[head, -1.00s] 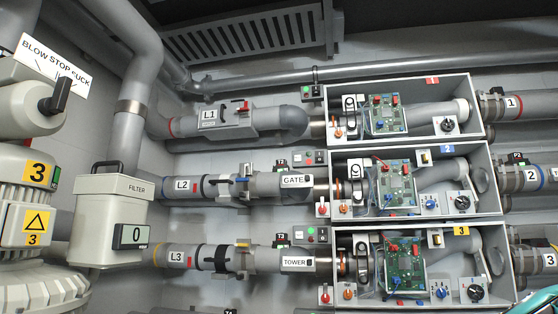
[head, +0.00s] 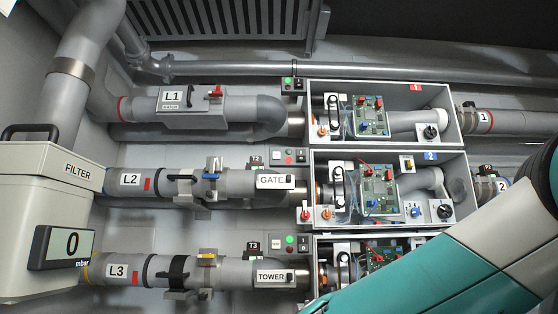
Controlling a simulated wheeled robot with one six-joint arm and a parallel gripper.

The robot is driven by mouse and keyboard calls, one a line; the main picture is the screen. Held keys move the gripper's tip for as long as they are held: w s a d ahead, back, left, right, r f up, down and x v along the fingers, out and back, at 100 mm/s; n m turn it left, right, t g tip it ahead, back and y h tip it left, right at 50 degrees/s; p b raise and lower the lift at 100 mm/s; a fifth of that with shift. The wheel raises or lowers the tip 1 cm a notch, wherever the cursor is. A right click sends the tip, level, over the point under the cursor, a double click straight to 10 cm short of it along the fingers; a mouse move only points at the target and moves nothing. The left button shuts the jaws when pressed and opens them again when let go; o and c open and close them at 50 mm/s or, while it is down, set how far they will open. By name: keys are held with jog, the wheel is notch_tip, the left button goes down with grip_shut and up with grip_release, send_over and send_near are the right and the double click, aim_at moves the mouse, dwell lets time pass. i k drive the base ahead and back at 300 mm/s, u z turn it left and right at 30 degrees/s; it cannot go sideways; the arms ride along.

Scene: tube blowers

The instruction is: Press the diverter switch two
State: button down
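The box marked 2 (head: 430,156) is an open light-grey housing at centre right in the head view, on the L2 GATE pipe line. Inside it are a green circuit board (head: 377,188), a black rotary knob (head: 444,211), a blue knob (head: 413,212) and a small cream-plated switch (head: 407,164). An orange knob (head: 325,214) and a red knob (head: 304,214) sit at its left end. No readable label shows which of these is diverter switch two. My teal and white arm crosses the lower right, in front of box 3. My gripper is out of view.
Box 1 (head: 415,87) is above box 2. Box 3 is below, partly hidden by my arm. Pipes L1 (head: 172,96), L2 (head: 130,180) and L3 (head: 118,271) run left. The filter housing (head: 45,195) with a 0 mbar display stands at left.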

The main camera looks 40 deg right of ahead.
aim_at(301, 152)
jog(key=z, duration=0.5)
jog(key=i, duration=1.05)
jog(key=z, duration=0.75)
